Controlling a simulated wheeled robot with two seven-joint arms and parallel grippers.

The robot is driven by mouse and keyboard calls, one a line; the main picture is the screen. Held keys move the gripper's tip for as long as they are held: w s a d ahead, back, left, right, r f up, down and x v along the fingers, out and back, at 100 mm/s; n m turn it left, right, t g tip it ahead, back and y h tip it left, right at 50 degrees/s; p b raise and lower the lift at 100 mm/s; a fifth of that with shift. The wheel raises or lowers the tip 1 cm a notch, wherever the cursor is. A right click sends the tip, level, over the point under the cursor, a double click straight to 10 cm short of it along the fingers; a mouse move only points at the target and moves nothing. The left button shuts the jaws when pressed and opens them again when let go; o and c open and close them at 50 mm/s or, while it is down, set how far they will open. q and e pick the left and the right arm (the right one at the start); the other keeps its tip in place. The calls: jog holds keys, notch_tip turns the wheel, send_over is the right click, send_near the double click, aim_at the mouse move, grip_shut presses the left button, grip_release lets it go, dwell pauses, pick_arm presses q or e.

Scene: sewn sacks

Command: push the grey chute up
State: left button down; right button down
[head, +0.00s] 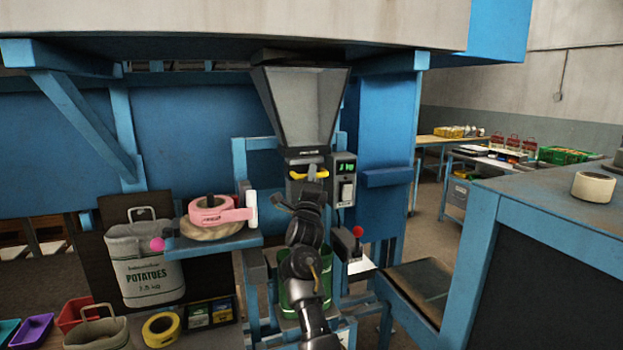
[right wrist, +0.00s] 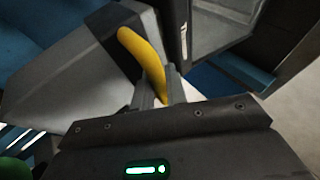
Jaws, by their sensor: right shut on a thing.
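The grey chute (head: 300,105) is a funnel-shaped hopper under the blue frame in the middle of the head view. A yellow handle (head: 309,174) is at its lower end. My right gripper (head: 312,180) is at this handle, with my arm reaching up from below. In the right wrist view the yellow handle (right wrist: 140,52) passes between the fingers (right wrist: 160,88), which are shut on it. The grey chute (right wrist: 85,75) shows behind it there. My arm hides part of what lies below the handle. My left gripper is not in view.
A control box (head: 343,180) with a green display is just right of the handle. A shelf (head: 215,243) with pink tape (head: 210,212) is to the left. A red-knobbed lever (head: 357,232) is at lower right. A potato sack (head: 145,262) stands at left.

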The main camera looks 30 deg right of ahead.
jog(key=c, duration=1.7)
grip_release()
jog(key=shift+r, duration=0.45)
jog(key=shift+f, duration=0.1)
jog(key=shift+f, duration=0.1)
jog(key=shift+s+a+f, duration=0.1)
jog(key=shift+f, duration=0.1)
jog(key=b+v, duration=0.5)
jog(key=v, duration=0.5)
jog(key=shift+s, duration=0.1)
